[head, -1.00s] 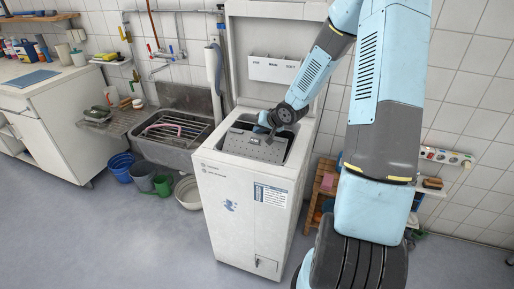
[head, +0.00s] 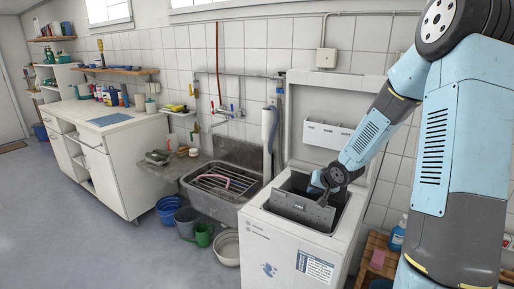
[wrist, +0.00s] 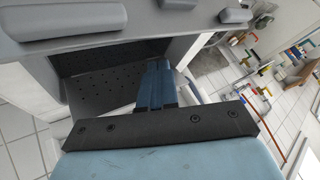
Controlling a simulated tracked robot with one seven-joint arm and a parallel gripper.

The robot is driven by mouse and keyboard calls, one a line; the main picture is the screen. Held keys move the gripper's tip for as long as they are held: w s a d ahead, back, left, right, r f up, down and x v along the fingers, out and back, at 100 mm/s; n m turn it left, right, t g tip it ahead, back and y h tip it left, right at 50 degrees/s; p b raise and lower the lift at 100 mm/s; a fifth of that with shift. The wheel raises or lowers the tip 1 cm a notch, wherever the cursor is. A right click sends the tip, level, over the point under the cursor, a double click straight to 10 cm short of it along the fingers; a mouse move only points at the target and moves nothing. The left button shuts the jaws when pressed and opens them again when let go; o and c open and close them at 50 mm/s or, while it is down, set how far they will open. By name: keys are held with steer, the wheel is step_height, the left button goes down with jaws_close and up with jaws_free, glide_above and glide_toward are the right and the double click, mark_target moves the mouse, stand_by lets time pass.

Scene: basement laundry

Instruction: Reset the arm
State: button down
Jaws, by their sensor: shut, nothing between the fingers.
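My arm comes down from the right in the head view. My gripper (head: 316,186) is at the open top of the white top-loading washing machine (head: 290,243). Its blue fingers (wrist: 158,84) are together and empty in the wrist view. In the head view a grey panel (head: 300,211) stands at the front of the opening, just below the gripper; I cannot tell whether they touch. The wrist view shows grey perforated surfaces (wrist: 100,90) beside the fingers. The machine's lid is raised at the back.
A white counter (head: 115,160) is farther left. A wooden shelf (head: 377,243) stands right. Open floor lies front left.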

steer(key=s+d+r+n+g+h, duration=0.15)
steer(key=s+r+h, duration=0.35)
steer(key=s+r, duration=1.1)
steer(key=s+a+r+y, duration=0.1)
steer(key=s+r, duration=0.4)
steer(key=s, duration=0.4)
steer(key=s+a+r+y, duration=0.1)
steer(key=s+r, duration=0.4)
steer(key=s, duration=0.5)
steer(key=shift+a+n+g, duration=0.35)
steer(key=shift+a+n, duration=0.1)
steer(key=shift+a, duration=0.15)
